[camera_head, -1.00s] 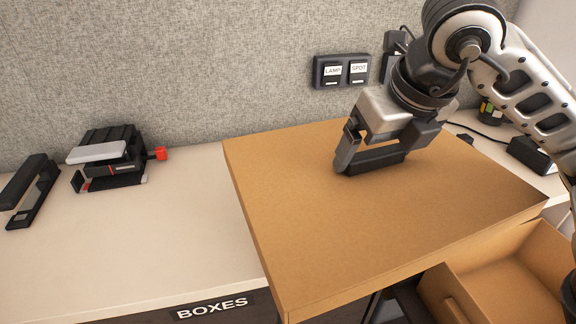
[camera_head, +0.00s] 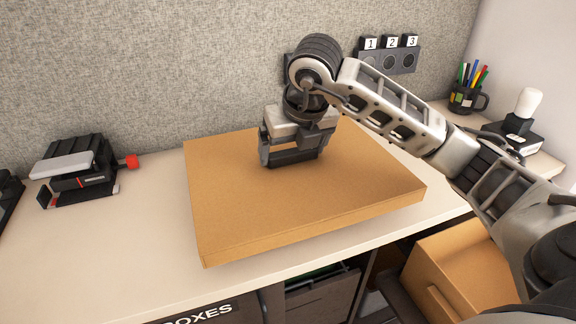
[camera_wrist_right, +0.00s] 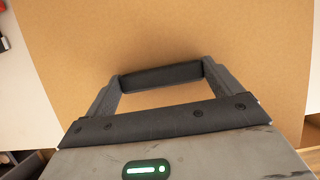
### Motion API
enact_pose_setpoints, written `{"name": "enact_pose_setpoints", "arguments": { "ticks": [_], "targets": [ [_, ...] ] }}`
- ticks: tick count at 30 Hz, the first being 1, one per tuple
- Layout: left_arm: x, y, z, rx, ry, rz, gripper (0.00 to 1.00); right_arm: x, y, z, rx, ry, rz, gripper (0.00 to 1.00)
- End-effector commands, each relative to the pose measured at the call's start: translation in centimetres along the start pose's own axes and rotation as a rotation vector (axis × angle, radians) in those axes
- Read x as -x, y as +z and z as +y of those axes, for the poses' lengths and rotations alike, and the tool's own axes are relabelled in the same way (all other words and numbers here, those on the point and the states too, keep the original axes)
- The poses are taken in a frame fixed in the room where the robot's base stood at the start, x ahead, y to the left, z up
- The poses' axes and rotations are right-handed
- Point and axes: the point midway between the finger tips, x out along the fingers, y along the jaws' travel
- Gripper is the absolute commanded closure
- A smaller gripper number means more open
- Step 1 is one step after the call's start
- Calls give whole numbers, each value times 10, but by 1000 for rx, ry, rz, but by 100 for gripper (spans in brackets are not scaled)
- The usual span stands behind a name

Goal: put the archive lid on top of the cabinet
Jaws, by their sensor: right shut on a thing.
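The archive lid (camera_head: 300,200) is a wide, flat tan cardboard piece over the pale cabinet top (camera_head: 90,255). Its near edge is inside the top's front edge. It looks roughly level; I cannot tell whether it rests on the top or hangs just above it. My right gripper (camera_head: 292,158) points down at the lid's far middle part and is shut on it. In the right wrist view the gripper (camera_wrist_right: 160,78) and the lid (camera_wrist_right: 150,35) show, and the fingers cover the gripped spot. My left gripper is not in view.
A black and grey device with a red knob (camera_head: 80,172) stands left of the lid. A pen mug (camera_head: 466,98) and a white-topped item (camera_head: 522,115) stand at the right. A cardboard box (camera_head: 465,265) is below front right. The wall panel (camera_head: 130,60) is behind.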

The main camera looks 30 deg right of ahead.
Motion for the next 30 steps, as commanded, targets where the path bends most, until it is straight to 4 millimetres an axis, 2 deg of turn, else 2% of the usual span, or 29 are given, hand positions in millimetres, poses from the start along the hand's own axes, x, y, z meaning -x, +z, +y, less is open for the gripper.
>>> {"name": "enact_pose_setpoints", "arguments": {
  "ticks": [9, 14, 20, 21, 22, 30],
  "targets": [
    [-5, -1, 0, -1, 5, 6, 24, -27, 6, 6, 0, 0, 3, 37],
    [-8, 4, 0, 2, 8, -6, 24, -49, -5, 5, 1, 0, 2, 37],
    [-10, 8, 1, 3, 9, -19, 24, -51, -5, 5, 1, 1, 0, 37],
    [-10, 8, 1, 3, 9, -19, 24, -51, -6, 5, 1, 0, 2, 7],
    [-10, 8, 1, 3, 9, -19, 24, -51, -6, 5, 1, 0, 2, 0],
    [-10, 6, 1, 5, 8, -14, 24, -48, -5, 5, 1, 1, 0, 0]
  ]
}}
